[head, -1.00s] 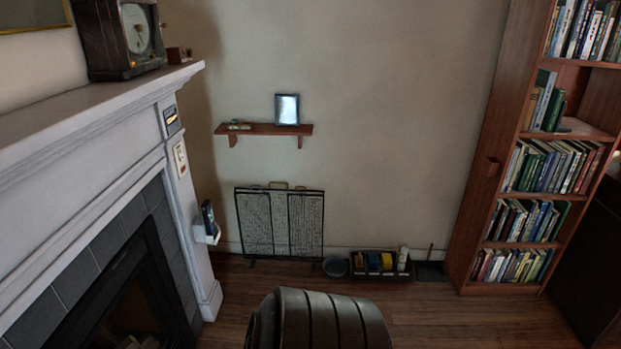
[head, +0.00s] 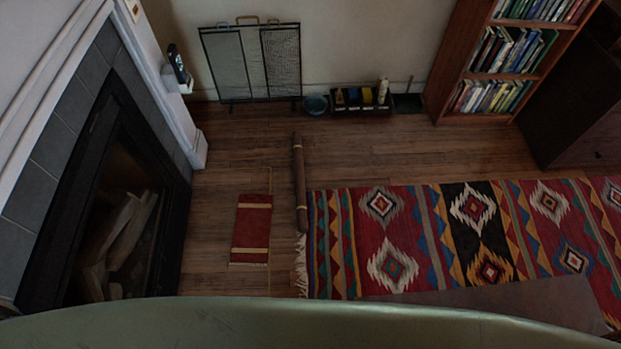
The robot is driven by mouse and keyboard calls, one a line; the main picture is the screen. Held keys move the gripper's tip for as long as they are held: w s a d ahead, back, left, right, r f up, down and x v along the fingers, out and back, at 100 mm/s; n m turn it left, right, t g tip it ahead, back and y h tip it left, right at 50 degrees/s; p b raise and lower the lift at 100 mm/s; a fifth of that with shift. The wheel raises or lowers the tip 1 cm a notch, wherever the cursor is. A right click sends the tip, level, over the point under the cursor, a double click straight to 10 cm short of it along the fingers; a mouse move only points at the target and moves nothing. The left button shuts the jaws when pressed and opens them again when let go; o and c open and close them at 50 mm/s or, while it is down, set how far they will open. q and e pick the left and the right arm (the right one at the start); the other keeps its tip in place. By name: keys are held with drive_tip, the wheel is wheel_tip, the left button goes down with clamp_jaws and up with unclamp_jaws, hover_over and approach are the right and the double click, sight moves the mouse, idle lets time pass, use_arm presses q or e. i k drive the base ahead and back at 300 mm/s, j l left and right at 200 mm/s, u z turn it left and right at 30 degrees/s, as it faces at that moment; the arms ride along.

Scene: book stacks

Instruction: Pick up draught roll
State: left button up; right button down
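A long, thin dark brown roll (head: 299,185) with lighter bands lies on the wood floor, along the left edge of a patterned rug. It looks like the draught roll, though I cannot be sure. A flat red piece with two cream bands (head: 252,228) lies on the floor to its left, apart from it. Neither of my grippers shows in the head view.
The rug (head: 390,232) covers the floor at right, with a flat brown surface (head: 500,300) over its near edge. The fireplace (head: 125,200) is at left. A mesh screen (head: 252,62), bowl (head: 315,104) and caddy (head: 362,98) line the wall. A green curved surface fills the bottom.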

sight(301, 204)
drive_tip(key=i+u, duration=0.1)
drive_tip(key=u, duration=0.3)
drive_tip(key=l+u, duration=0.15)
drive_tip(key=u, duration=0.25)
drive_tip(key=i+l+u, duration=0.15)
drive_tip(key=u, duration=0.25)
drive_tip(key=i+l+u, duration=0.25)
drive_tip(key=l, duration=0.35)
drive_tip(key=i+l+u, duration=0.1)
drive_tip(key=l+u, duration=0.2)
drive_tip(key=l, duration=0.35)
drive_tip(key=l+u, duration=0.25)
drive_tip(key=l, duration=0.4)
drive_tip(key=i, duration=0.05)
